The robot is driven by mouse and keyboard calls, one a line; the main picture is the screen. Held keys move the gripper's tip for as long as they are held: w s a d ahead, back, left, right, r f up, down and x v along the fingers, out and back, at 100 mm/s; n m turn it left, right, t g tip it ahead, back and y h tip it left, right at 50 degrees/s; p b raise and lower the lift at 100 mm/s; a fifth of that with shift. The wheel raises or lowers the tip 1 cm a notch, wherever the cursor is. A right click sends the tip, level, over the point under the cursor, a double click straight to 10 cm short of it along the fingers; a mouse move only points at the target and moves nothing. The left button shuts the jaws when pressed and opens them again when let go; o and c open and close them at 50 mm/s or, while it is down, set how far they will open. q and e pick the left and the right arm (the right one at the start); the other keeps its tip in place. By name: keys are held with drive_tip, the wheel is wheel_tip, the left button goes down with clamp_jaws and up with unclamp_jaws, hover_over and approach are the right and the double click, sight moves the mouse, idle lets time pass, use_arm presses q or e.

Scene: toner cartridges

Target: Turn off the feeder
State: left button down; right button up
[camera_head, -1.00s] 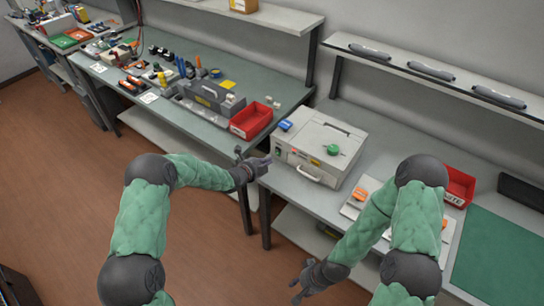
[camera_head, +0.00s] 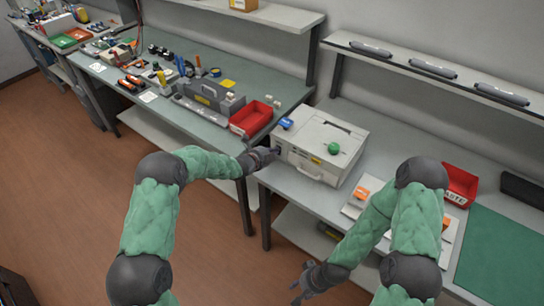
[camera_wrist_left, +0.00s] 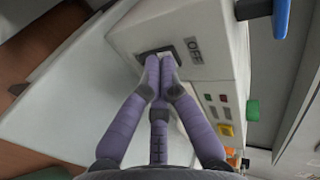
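The feeder (camera_head: 312,142) is a pale grey box with a front handle and a green knob on top. It stands on the grey bench. In the left wrist view, its side face (camera_wrist_left: 205,45) carries a dark rocker switch (camera_wrist_left: 160,52) beside a label reading OFF. My left gripper (camera_head: 274,152) is shut, with nothing held. Its fingertips (camera_wrist_left: 161,66) are together at the switch and partly hide it. I cannot tell whether they press it or which way it is set. My right gripper (camera_head: 302,286) hangs low, open and empty, in front of the bench.
A blue clip-like part (camera_head: 286,123) sits at the feeder's back left corner. A red bin (camera_head: 251,119) stands on the green-topped bench to the left. Another red bin (camera_head: 461,184) and a green mat (camera_head: 500,255) lie right. Toner cartridges (camera_head: 433,69) rest on the shelf above.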

use_arm(q)
drive_tip(key=shift+r, duration=0.15)
use_arm(e)
drive_tip(key=shift+r, duration=0.15)
use_arm(q)
drive_tip(key=shift+r, duration=0.65)
use_arm(e)
drive_tip(key=shift+r, duration=0.1)
use_arm(q)
drive_tip(key=shift+s, duration=0.1)
